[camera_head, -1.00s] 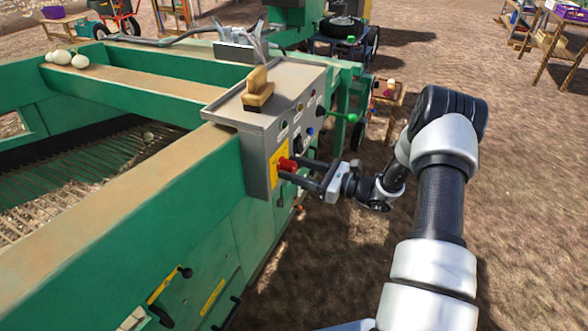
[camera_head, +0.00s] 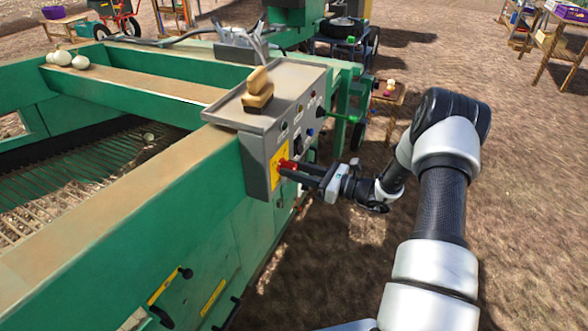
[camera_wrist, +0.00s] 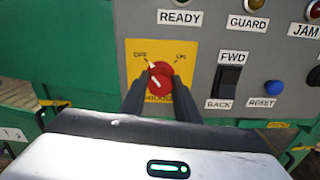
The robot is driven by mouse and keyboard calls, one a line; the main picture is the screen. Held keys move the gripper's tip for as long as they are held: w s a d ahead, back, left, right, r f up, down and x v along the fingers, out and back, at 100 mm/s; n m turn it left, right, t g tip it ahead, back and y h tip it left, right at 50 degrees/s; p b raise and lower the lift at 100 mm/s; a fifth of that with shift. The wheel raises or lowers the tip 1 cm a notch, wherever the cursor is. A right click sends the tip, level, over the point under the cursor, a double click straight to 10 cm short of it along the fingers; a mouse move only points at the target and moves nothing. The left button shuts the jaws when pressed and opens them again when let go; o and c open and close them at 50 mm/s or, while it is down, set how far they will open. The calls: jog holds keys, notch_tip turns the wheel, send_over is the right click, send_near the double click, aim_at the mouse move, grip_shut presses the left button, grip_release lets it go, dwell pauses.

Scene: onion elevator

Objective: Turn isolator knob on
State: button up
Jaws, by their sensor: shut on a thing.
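The isolator knob (camera_wrist: 160,78) is red with a white pointer line and sits on a yellow plate (camera_wrist: 133,48) marked OFF at upper left and ON at upper right. Its pointer leans up and left, toward OFF. The red knob (camera_head: 287,166) also shows in the head view, on the side of the grey control box (camera_head: 256,169). My gripper (camera_wrist: 160,90) is shut on the knob, one finger on its left and one on its right. The lower part of the knob and plate is partly hidden by my fingers and wrist.
Right of the knob are a black FWD/BACK rocker switch (camera_wrist: 226,82) and a blue RESET button (camera_wrist: 273,88). A wooden-handled brush (camera_head: 258,90) lies on top of the box. The green machine frame (camera_head: 130,215) runs to the left. Open ground lies right of my arm.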

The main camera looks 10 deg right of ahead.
jog(key=m+p, duration=0.1)
jog(key=m, duration=0.3)
jog(key=shift+r+p, duration=0.1)
jog(key=shift+p, duration=0.2)
jog(key=m+p, duration=0.1)
jog(key=m, duration=0.3)
jog(key=shift+m+p, duration=0.35)
jog(key=shift+m, duration=0.05)
jog(key=m+p, duration=0.1)
jog(key=m, duration=0.2)
jog(key=shift+s+m, duration=0.1)
jog(key=shift+m, duration=0.2)
jog(key=m+p, duration=0.1)
jog(key=m, duration=0.3)
jog(key=shift+m, duration=0.3)
jog(key=o, duration=1)
jog(key=shift+o, duration=0.2)
jog(key=v, duration=1.7)
jog(key=shift+s+d, duration=0.15)
